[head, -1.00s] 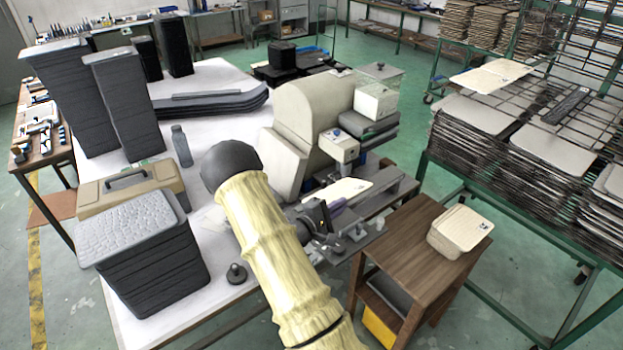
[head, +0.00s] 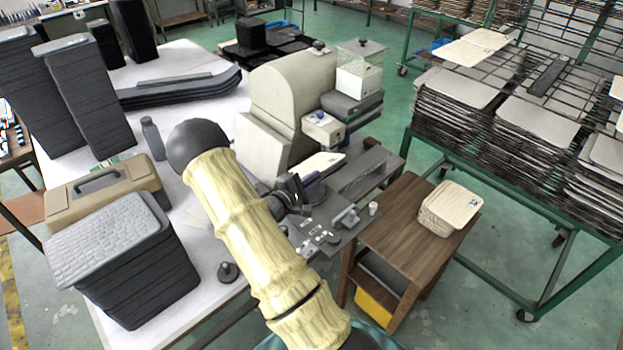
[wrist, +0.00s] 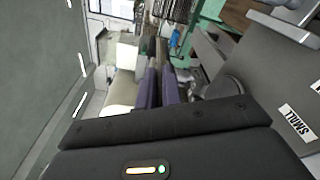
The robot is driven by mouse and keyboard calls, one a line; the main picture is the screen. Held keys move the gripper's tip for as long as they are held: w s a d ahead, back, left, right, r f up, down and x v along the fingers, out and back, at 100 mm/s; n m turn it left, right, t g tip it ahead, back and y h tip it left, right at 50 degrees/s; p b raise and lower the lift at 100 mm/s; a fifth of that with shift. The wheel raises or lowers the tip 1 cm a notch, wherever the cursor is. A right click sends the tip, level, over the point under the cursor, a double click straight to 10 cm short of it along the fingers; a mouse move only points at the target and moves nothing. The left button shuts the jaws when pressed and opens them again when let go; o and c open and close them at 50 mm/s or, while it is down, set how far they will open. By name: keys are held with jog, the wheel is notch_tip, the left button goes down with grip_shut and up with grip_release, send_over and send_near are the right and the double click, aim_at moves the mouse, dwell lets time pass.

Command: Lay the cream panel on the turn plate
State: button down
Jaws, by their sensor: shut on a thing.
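The cream panel (head: 323,164) is a thin pale sheet beside the machine in the head view.
The beige machine (head: 290,95) stands close behind my gripper. A brown side table (head: 405,225) holds a stack of cream panels (head: 450,207). A green rack (head: 470,180) stands at right. Dark stacks and a toolbox (head: 105,190) fill the table's left.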

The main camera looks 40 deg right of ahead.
jog(key=shift+f, duration=0.3)
jog(key=shift+s+f+b, duration=0.15)
jog(key=shift+f+b, duration=2.65)
jog(key=shift+f, duration=0.5)
jog(key=shift+a, duration=0.1)
jog(key=c, duration=1.5)
grip_release()
jog(key=shift+p, duration=0.3)
